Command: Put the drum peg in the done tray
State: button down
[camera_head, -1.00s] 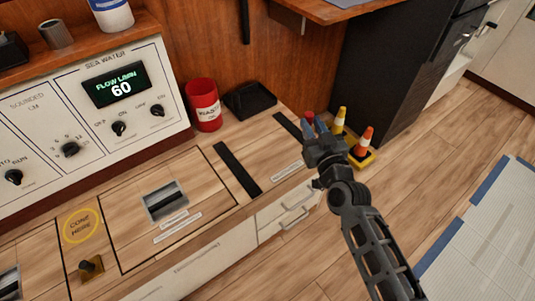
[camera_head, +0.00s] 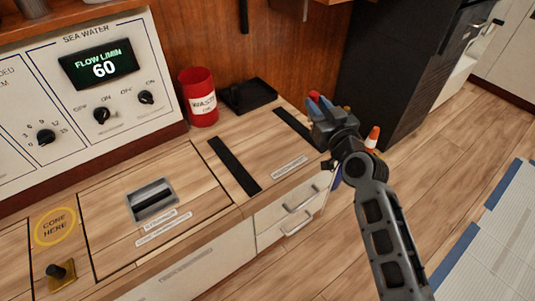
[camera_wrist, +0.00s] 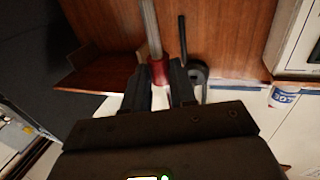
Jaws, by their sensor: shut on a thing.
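My gripper (camera_head: 322,108) is over the right end of the counter, shut on a peg with a red part (camera_head: 313,97). In the wrist view the fingers (camera_wrist: 158,90) close around its red collar (camera_wrist: 158,70), and a grey rod (camera_wrist: 150,30) extends beyond it. The fingers hide part of the peg. A shallow black tray (camera_head: 250,96) lies at the back of the counter, left of my gripper and apart from it. I can read no label on this tray.
A red waste cup (camera_head: 199,97) stands left of the black tray. Black strips (camera_head: 234,166) lie on the counter. An orange and white cone (camera_head: 372,138) shows behind my arm. A black cabinet (camera_head: 390,70) stands at right.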

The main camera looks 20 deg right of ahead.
jog(key=shift+n+y, duration=0.3)
jog(key=shift+y, duration=0.2)
jog(key=a+f, duration=0.3)
jog(key=f, duration=0.1)
jog(key=a+f, duration=0.7)
jog(key=shift+w+a+f, duration=0.15)
jog(key=shift+a+f, duration=0.2)
jog(key=shift+f, duration=0.05)
jog(key=shift+f, duration=0.3)
jog(key=c, duration=0.9)
grip_release()
